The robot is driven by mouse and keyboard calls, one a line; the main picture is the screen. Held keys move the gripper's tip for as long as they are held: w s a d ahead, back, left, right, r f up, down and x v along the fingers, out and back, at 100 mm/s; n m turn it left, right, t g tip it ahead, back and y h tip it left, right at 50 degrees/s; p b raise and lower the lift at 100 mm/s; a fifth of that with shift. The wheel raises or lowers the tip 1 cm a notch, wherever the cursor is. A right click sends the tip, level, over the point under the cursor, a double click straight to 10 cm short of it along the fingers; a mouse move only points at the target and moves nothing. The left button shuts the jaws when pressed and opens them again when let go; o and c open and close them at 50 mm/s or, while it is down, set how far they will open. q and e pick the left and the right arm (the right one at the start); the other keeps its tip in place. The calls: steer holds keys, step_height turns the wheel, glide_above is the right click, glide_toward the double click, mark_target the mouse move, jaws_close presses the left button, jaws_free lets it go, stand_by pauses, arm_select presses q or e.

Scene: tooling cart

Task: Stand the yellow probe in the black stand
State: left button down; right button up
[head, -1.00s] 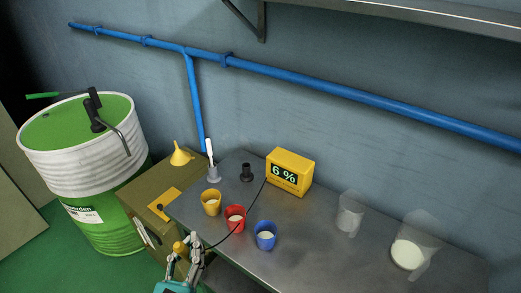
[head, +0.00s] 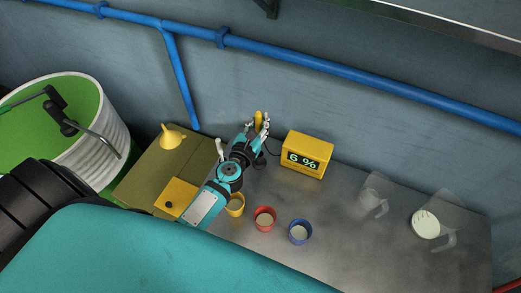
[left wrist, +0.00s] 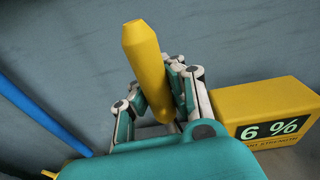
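The yellow probe (head: 259,117) is held upright in my left gripper (head: 258,128), in front of the wall and above the back of the cart top. The left wrist view shows the probe (left wrist: 146,62) between the closed fingers (left wrist: 160,95), its tapered end up. The black stand (head: 259,162) is on the cart top just below the gripper, partly hidden by it. The probe is apart from the stand, as far as I can tell. My right gripper is not in view.
A yellow meter reading 6 % (head: 307,155) stands right of the gripper; it shows in the left wrist view too (left wrist: 268,108). Yellow, red (head: 264,218) and blue (head: 299,232) cups stand in front. Clear jugs (head: 373,197) are at the right. A yellow funnel (head: 172,138) is at the left.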

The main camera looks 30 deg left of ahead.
arm_select(q)
step_height(320, 180, down, 10)
steer(key=b, duration=0.8)
steer(key=shift+w, duration=0.15)
steer(key=c, duration=2)
jaws_free()
steer(key=shift+f+b, duration=0.15)
steer(key=shift+b, duration=0.15)
steer(key=shift+c, duration=0.2)
steer(key=o, duration=0.6)
steer(key=shift+c, duration=0.2)
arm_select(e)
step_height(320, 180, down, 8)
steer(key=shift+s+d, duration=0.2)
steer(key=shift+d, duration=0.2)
